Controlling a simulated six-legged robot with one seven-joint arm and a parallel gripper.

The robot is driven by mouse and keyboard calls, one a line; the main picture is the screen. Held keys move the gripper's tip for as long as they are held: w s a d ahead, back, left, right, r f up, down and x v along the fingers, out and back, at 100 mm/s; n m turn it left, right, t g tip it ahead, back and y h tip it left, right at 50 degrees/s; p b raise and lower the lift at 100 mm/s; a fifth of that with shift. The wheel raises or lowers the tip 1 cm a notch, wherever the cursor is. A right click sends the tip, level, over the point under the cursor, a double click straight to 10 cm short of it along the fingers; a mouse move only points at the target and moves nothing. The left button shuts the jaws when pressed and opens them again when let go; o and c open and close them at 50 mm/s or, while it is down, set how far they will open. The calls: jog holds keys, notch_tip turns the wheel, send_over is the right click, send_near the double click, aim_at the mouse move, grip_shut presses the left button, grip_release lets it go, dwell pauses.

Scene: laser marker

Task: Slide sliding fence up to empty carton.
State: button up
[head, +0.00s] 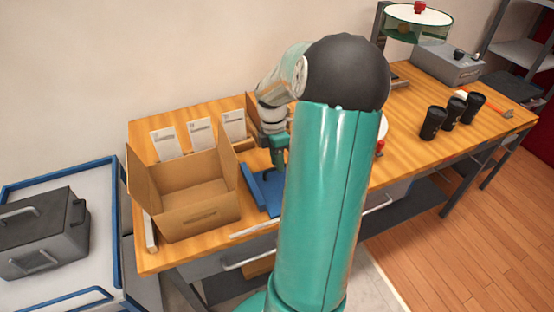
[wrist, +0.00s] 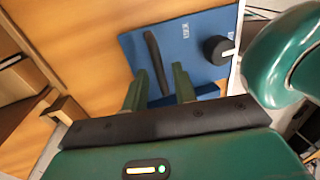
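The empty carton (head: 198,214) is an open brown cardboard box on the left part of the wooden bench, with its flaps up. The blue sliding fence (head: 252,187) stands just right of the carton, beside a blue plate. The wrist view shows the blue plate (wrist: 188,40) with a black bar handle (wrist: 155,58) and a round black knob (wrist: 217,49). My gripper (wrist: 158,84) is open, its green fingers apart, with the handle's near end showing between them; contact cannot be told. In the head view, my gripper (head: 279,158) is above the blue parts, partly hidden by my arm.
Several white cards (head: 200,134) stand behind the carton. Black cups (head: 433,122) and a grey box (head: 447,64) are on the right of the bench. A grey case (head: 42,235) lies on a blue-edged cart at left. A pale strip (head: 257,228) lies along the bench front.

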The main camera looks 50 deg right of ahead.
aim_at(253, 179)
grip_shut()
jog(key=w+a, duration=0.1)
jog(key=a, duration=0.1)
jog(key=w+a, duration=0.1)
jog(key=a, duration=0.1)
jog(key=w+a, duration=0.2)
jog(key=shift+w+a, duration=0.1)
jog(key=shift+a, duration=0.3)
jog(key=shift+r, duration=0.1)
jog(key=shift+o, duration=1.1)
grip_release()
notch_tip(253, 179, up, 14)
jog(key=w+d, duration=0.1)
jog(key=w, duration=0.1)
jog(key=shift+w+d+f, duration=0.15)
jog(key=shift+d+f, duration=0.05)
jog(key=shift+f, duration=0.05)
